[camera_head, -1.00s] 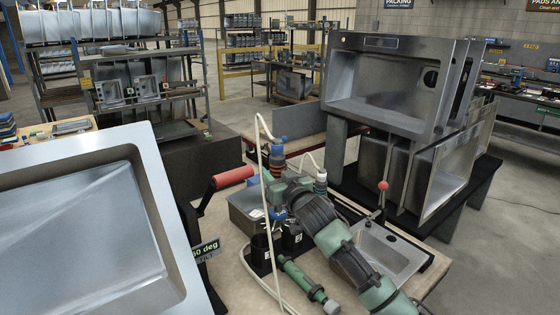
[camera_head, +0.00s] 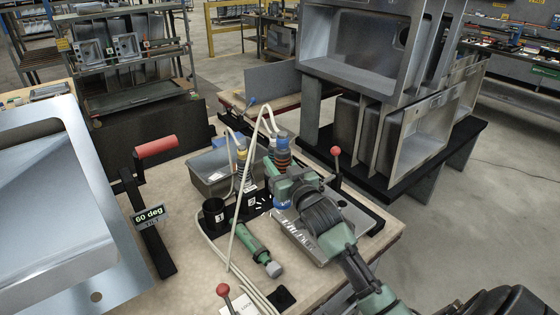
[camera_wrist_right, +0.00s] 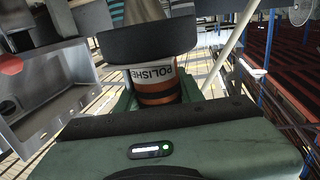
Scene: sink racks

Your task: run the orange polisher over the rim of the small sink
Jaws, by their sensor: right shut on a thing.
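The orange-banded polisher (camera_head: 283,153) is upright in my right gripper (camera_head: 284,184), which is shut on it. Its label and orange bands show in the right wrist view (camera_wrist_right: 152,82). Its blue lower end (camera_head: 281,203) is at the back left corner of the small sink (camera_head: 300,238); I cannot tell whether it touches the rim. The sink lies flat on the bench, and my right arm hides much of its bowl and right side. My left gripper is out of view.
Another hosed tool (camera_head: 242,168), a black cup (camera_head: 213,214) and a green cylindrical tool (camera_head: 250,243) are left of the sink. Pale hoses (camera_head: 232,250) hang there. Red-knobbed levers (camera_head: 335,152) stand behind and in front (camera_head: 223,291). A tilted large sink (camera_head: 50,210) fills the left.

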